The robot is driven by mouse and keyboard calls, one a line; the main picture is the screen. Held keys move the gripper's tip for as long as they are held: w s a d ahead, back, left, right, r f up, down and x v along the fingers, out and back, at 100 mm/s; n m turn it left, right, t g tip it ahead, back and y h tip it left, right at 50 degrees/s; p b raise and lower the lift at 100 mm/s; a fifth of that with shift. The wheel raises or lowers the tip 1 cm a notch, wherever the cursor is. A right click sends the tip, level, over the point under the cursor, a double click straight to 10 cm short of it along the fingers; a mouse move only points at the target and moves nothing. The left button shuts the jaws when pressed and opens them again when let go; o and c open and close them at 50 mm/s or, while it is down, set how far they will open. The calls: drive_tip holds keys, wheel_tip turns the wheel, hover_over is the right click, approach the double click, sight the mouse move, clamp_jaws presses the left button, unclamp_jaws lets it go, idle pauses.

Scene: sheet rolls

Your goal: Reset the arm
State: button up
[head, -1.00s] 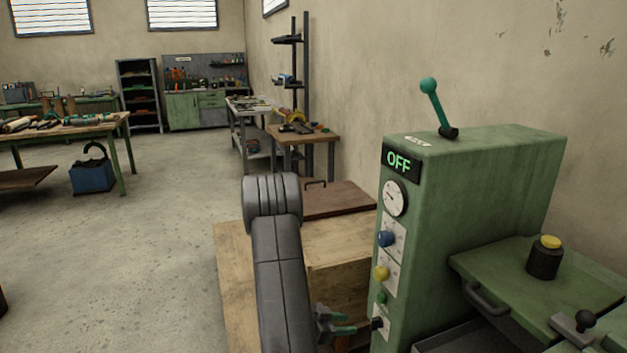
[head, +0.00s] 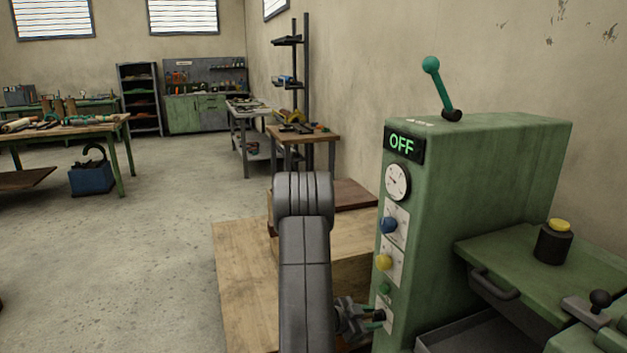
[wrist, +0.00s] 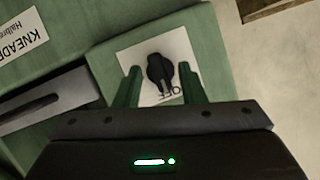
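My gripper (wrist: 160,72) is open, with its two green fingers apart. In the wrist view a black knob (wrist: 160,73) on a white plate marked OFF shows between the fingertips, with a gap on each side. I cannot tell how deep the fingers reach around it. In the head view my gripper (head: 375,316) is at the low front of the green machine (head: 480,190), beside its lowest white plate; the black knob is hidden there. My grey arm stands in the foreground, left of the machine.
A green lever (head: 438,88) is on top. A wooden bench (head: 240,270) lies beneath my arm. Open floor is at left.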

drive_tip(key=shift+s+f+m+t+b, duration=0.15)
drive_tip(key=shift+m+t+b, duration=0.45)
drive_tip(key=shift+b, duration=1.5)
drive_tip(key=shift+f+m+t+b, duration=0.15)
drive_tip(key=shift+m+t+b, duration=0.45)
drive_tip(key=shift+b, duration=1.5)
drive_tip(key=shift+m+b, duration=0.3)
drive_tip(key=shift+b, duration=0.1)
drive_tip(key=m+t+b, duration=0.1)
drive_tip(key=m+b, duration=0.1)
drive_tip(key=b, duration=0.4)
drive_tip(key=shift+s+f+b, duration=0.1)
drive_tip(key=shift+b, duration=0.3)
drive_tip(key=shift+d+m+b, duration=0.1)
drive_tip(key=shift+m+b, duration=0.4)
drive_tip(key=shift+b, duration=0.5)
drive_tip(key=shift+r+t, duration=0.3)
drive_tip(key=shift+t, duration=0.1)
